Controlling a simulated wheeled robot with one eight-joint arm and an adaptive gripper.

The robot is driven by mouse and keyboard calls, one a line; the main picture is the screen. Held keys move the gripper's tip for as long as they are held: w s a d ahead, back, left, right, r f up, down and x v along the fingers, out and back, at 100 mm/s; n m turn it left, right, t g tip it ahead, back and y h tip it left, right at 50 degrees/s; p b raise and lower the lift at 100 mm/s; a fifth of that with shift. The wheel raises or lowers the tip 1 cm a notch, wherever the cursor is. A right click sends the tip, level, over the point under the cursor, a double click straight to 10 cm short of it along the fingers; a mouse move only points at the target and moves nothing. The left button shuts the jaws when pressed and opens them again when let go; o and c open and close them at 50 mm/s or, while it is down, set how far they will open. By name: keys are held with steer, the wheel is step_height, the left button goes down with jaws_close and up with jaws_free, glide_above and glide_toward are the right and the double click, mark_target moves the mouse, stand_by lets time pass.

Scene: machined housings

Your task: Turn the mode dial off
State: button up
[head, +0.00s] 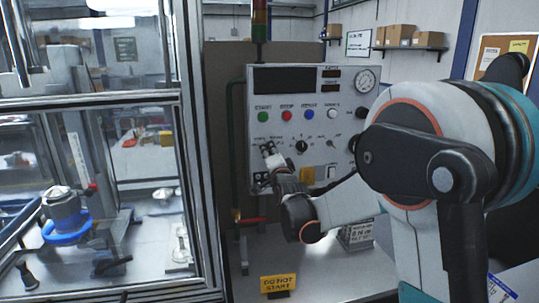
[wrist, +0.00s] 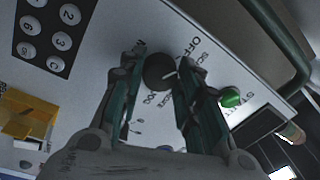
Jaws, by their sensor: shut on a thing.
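The mode dial (wrist: 158,70) is a dark round knob on the pale panel face, seen between my fingertips in the wrist view. My gripper (wrist: 161,71) has a finger on each side of it and is shut on it. Printed words ring the dial, and OFF (wrist: 188,46) reads at its upper right. A pale mark shows at the dial's right edge by the right finger; its exact pointing is hard to tell. In the head view my gripper (head: 268,150) is at the panel's left part and hides the dial.
The control panel (head: 325,106) carries green (head: 263,117), red (head: 287,115) and blue (head: 309,114) buttons, another black knob (head: 301,146) and a gauge (head: 365,81). A keypad (wrist: 50,33) and yellow tag (wrist: 28,115) lie left in the wrist view. A DO NOT START sign (head: 278,283) stands below.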

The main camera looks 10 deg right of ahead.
steer(key=shift+f+n, duration=0.1)
steer(key=shift+n, duration=0.5)
steer(key=o, duration=1.1)
steer(key=s, duration=0.8)
steer(key=s+f, duration=0.1)
steer(key=s, duration=0.3)
steer(key=s+f+n+g+b, duration=0.1)
steer(key=s+f+n+g, duration=0.3)
steer(key=s, duration=0.7)
steer(key=s+f+n+g+b, duration=0.1)
steer(key=s+f+n+g, duration=0.3)
steer(key=s, duration=0.8)
steer(key=s+f+n+g+b, duration=0.1)
steer(key=s+f+n+g, duration=0.3)
steer(key=s, duration=0.8)
step_height(320, 180, down, 2)
steer(key=shift+s+f+n, duration=0.15)
steer(key=shift+n, duration=0.25)
